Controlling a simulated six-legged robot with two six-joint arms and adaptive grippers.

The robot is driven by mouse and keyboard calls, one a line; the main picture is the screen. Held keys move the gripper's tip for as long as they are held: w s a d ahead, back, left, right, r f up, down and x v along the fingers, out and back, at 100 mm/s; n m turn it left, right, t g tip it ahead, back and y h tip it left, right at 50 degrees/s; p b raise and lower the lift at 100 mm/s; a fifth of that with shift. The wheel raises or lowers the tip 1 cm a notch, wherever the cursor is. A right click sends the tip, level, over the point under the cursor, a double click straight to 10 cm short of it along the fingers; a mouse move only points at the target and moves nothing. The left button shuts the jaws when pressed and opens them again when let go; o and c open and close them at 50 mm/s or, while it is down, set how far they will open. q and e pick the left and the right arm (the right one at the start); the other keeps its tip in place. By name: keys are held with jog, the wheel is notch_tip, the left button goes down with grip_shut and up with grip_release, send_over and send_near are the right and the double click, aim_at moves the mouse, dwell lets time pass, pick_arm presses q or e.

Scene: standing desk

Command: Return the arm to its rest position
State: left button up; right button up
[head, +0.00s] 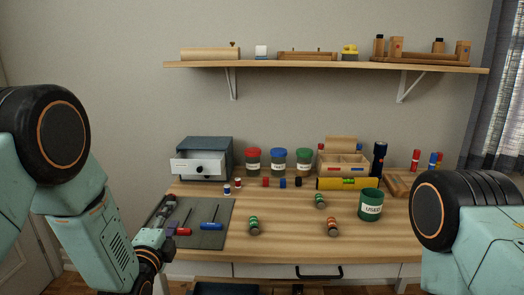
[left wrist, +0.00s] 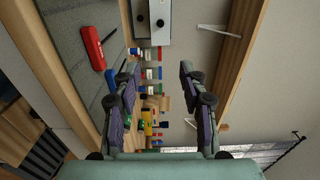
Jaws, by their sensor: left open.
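My left arm (head: 95,235) comes in from the left of the head view. Its gripper (head: 166,207) is at the left edge of the desk, beside the grey mat. In the left wrist view the two fingers of the left gripper (left wrist: 158,70) stand wide apart with nothing between them. Beyond them the desk items show sideways, some partly hidden by the fingers. Part of my right arm (head: 470,225) shows at the right edge of the head view; its gripper is out of view.
The grey mat (head: 219,242) holds red and blue screwdrivers. Behind are an open drawer box (head: 205,142), lidded jars (head: 279,162) and a wooden organizer (head: 343,165). A green USED cup (head: 370,207) stands right. Several batteries are on the desk (head: 290,250). A shelf (head: 330,68) hangs above.

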pick_arm(q)
jog(key=s+f+n+g, duration=1)
jog(key=s+f+n, duration=0.4)
jog(key=s+f, duration=0.55)
jog(key=s+f+n+g, duration=0.2)
jog(key=s+f+g, duration=0.1)
jog(key=s, duration=1)
jog(key=s+f+n+g, duration=0.2)
jog(key=s+f+g, duration=0.2)
jog(key=s, duration=0.9)
jog(key=shift+a+f+n+g+y, duration=0.2)
jog(key=shift+f+n+g+y, duration=0.1)
jog(key=shift+n+g, duration=0.15)
